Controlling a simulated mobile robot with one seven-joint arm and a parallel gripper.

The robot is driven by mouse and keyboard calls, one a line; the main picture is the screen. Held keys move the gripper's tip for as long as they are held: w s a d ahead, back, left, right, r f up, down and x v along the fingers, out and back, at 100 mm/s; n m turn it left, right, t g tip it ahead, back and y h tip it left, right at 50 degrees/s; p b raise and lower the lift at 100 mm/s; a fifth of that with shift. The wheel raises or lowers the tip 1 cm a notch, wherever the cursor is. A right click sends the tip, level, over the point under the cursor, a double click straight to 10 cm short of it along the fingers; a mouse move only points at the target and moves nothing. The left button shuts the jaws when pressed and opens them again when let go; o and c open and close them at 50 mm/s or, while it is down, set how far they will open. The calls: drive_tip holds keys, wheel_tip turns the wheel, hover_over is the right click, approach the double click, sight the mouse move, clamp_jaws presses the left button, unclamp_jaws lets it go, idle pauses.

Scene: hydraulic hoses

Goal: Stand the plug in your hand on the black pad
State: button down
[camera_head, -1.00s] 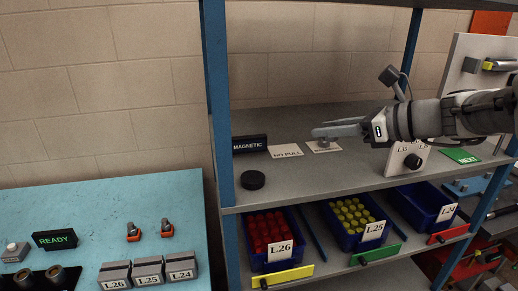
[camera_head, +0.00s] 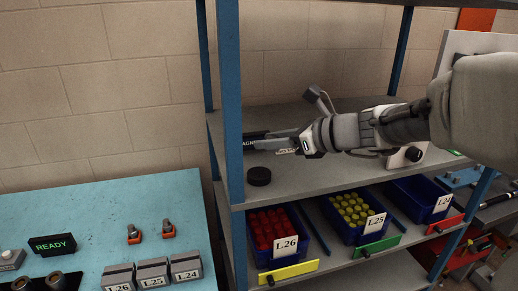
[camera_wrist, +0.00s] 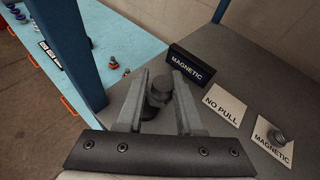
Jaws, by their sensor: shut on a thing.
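My gripper (camera_head: 262,141) is shut on a dark grey plug (camera_wrist: 160,87), which shows between the two fingers in the wrist view. In the head view the plug cannot be made out. The black pad (camera_head: 259,176) is a low round disc on the shelf, near its front left corner by the blue post. In the head view my gripper is above and behind the pad, apart from it. In the wrist view a dark shape shows below the plug between the fingers; I cannot tell whether it is the pad.
A black MAGNETIC sign (camera_wrist: 191,66) stands behind the fingers. A NO PULL card (camera_wrist: 224,109) and a MAGNETIC card (camera_wrist: 262,146) with a metal plug (camera_wrist: 277,137) lie to its right. A blue post (camera_head: 231,100) rises left of the pad. Bins of red (camera_head: 271,228) and yellow (camera_head: 353,207) parts sit below.

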sight(258, 173)
drive_tip(key=a+f, duration=0.1)
drive_tip(key=a, duration=0.1)
drive_tip(key=shift+a+f, duration=0.4)
drive_tip(key=shift+f+b, duration=0.35)
drive_tip(key=shift+f, duration=1.55)
drive_tip(key=shift+f, duration=0.2)
drive_tip(key=c, duration=0.5)
unclamp_jaws()
drive_tip(key=shift+c, duration=0.2)
drive_tip(key=shift+r, duration=0.1)
